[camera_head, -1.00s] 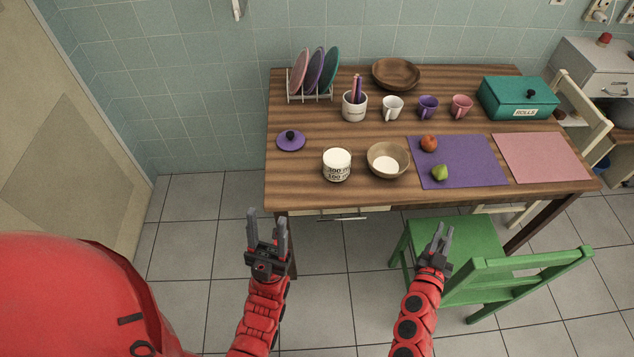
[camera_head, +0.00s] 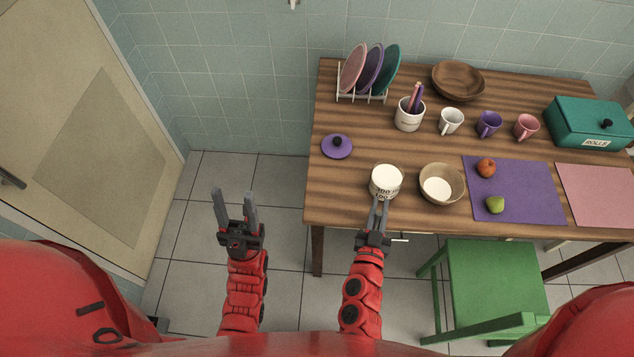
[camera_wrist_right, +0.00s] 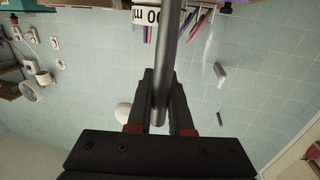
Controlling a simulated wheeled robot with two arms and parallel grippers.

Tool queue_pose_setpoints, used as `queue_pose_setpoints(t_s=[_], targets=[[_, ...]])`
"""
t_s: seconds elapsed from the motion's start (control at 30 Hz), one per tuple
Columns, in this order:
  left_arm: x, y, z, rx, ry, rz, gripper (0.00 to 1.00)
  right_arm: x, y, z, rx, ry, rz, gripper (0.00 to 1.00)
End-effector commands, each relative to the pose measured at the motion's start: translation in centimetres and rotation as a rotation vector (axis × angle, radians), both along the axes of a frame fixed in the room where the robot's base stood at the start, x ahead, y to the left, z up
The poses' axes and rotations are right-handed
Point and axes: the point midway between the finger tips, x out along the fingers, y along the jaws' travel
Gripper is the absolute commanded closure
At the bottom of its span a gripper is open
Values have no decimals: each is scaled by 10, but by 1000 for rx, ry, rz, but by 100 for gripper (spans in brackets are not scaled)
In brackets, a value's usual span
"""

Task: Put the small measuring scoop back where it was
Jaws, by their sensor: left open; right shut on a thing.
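My right gripper (camera_head: 379,202) is just in front of a white canister (camera_head: 386,177) with dark printing, near the table's front edge; I cannot tell if they touch. In the right wrist view its fingers are shut on a thin grey metal rod (camera_wrist_right: 172,45), which looks like the small measuring scoop's handle. The rod runs out of the top of that view; the scoop's cup end is not seen. My left gripper (camera_head: 234,193) is open and empty over the floor, left of the table.
A wooden bowl (camera_head: 457,188) with white contents stands right of the canister. A purple lid (camera_head: 337,147) lies behind left. A utensil pot (camera_head: 409,119), several mugs and a plate rack (camera_head: 362,97) stand further back. A purple mat (camera_head: 530,190) holds fruit. A green chair (camera_head: 495,285) stands in front.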

Motion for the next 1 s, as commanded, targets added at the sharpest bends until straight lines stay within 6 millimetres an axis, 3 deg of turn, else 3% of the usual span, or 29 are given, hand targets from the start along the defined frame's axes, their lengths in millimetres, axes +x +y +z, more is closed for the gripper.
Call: queue_pose_setpoints(t_s=[0.3, 0.47, 0.57, 1.0], targets=[[0, 0, 24, 0, 0, 0, 50, -36, 81, 22, 0, -9, 17, 100], [0, 0, 22, 0, 0, 0, 50, -40, 101, 28, 1, -18, 26, 100], [0, 0, 11, 0, 0, 0, 50, -24, 106, 25, 4, -24, 25, 100], [0, 0, -41, 0, 0, 0, 50, 95, 126, 14, 2, -24, 24, 100]])
